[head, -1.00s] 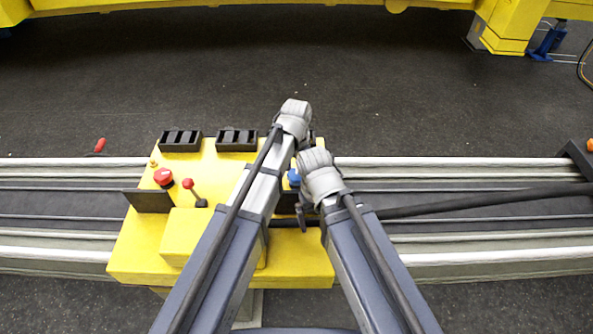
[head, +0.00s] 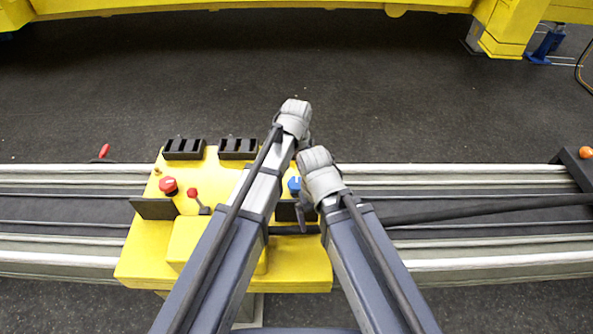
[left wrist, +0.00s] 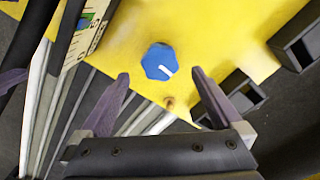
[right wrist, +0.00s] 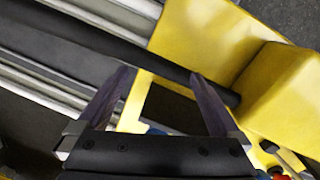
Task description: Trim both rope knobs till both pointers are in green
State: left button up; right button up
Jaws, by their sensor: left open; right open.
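A blue knob (left wrist: 160,62) with a white mark sits on the yellow console (head: 145,255). In the left wrist view it lies between and beyond the fingertips of my open, empty left gripper (left wrist: 160,74), apart from them. The knob (head: 294,185) shows partly beside my left arm in the head view. A red knob (head: 168,186) is on the console's left side. My right gripper (right wrist: 160,74) is open and empty, over the console's front part. Part of a coloured gauge panel (left wrist: 88,30) shows in the left wrist view; I cannot read its pointers.
A red-tipped lever (head: 193,193) stands beside the red knob. Two black slotted boxes (head: 183,149) line the console's far edge. A dark upright plate (head: 153,208) is at its left. Grey rails (head: 460,235) run sideways behind and under it. My arms hide the console's right part.

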aim_at(297, 182)
pick_arm(q)
notch_tip(297, 182, up, 4)
jog(key=shift+f+p, duration=0.2)
jog(key=shift+p, duration=1.05)
pick_arm(e)
notch_tip(297, 182, up, 4)
jog(key=shift+f, duration=0.25)
pick_arm(q)
jog(key=shift+f, duration=0.2)
pick_arm(e)
jog(key=shift+f, duration=0.15)
pick_arm(q)
notch_tip(297, 182, down, 8)
jog(key=b, duration=0.8)
jog(key=shift+r, duration=0.15)
pick_arm(e)
notch_tip(297, 182, down, 8)
jog(key=shift+r, duration=0.1)
pick_arm(q)
jog(key=shift+r, duration=0.1)
pick_arm(e)
jog(key=shift+r, duration=0.1)
jog(key=shift+r, duration=0.1)
